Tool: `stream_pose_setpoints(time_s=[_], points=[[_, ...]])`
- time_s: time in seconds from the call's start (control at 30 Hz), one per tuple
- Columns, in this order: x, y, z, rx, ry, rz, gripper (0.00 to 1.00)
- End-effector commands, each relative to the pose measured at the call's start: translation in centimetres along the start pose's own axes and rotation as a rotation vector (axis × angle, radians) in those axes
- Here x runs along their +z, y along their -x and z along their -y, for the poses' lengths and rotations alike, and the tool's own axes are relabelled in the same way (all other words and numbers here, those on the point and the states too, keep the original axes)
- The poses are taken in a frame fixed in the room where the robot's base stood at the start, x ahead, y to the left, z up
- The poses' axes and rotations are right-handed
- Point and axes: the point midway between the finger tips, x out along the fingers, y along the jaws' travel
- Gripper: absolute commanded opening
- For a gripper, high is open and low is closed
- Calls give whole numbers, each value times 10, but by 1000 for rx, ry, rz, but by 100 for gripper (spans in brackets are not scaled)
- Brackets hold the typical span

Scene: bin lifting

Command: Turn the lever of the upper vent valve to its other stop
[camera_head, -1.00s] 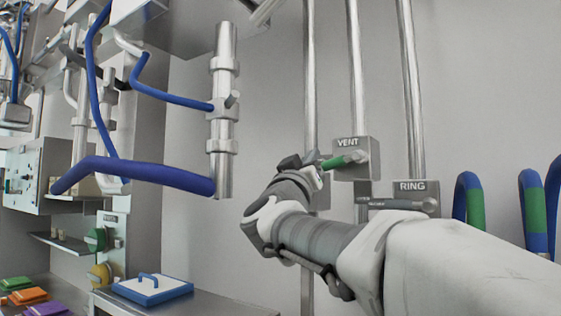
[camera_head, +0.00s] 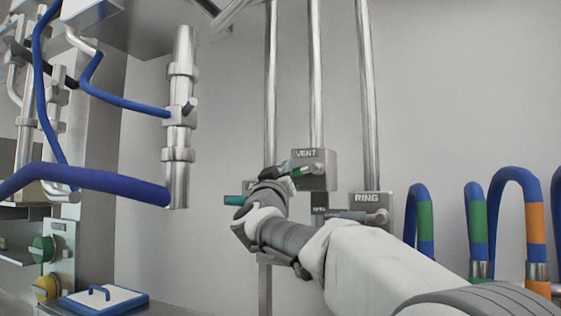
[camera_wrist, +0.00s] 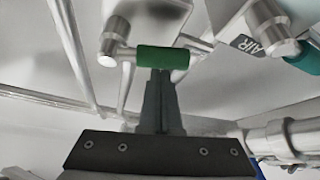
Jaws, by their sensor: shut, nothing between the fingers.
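The vent valve is a grey box labelled VENT (camera_head: 317,157) on a vertical pipe. Its lever (camera_head: 300,171) has a green grip and points left, roughly level, from its pivot on the box face. The grip (camera_wrist: 163,57) shows in the wrist view as a green sleeve on a metal bar, with the metal pivot at its left. My gripper (camera_wrist: 160,76) is shut and empty, its fingertips right at the middle of the green grip; I cannot tell whether they touch. In the head view my gripper (camera_head: 284,169) partly hides the lever's end.
A teal-handled lever (camera_head: 235,200) is left of my wrist, on the AIR valve (camera_wrist: 252,45). Coloured hoses (camera_head: 475,225) hang at the right. A thick blue hose (camera_head: 90,180) is at left.

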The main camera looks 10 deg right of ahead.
Motion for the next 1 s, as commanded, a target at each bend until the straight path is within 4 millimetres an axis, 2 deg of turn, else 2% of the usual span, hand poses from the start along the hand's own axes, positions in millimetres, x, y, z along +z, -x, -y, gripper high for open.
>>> stream_pose_setpoints(time_s=[1.0], points=[[6,3,1,-52,87,0,0]])
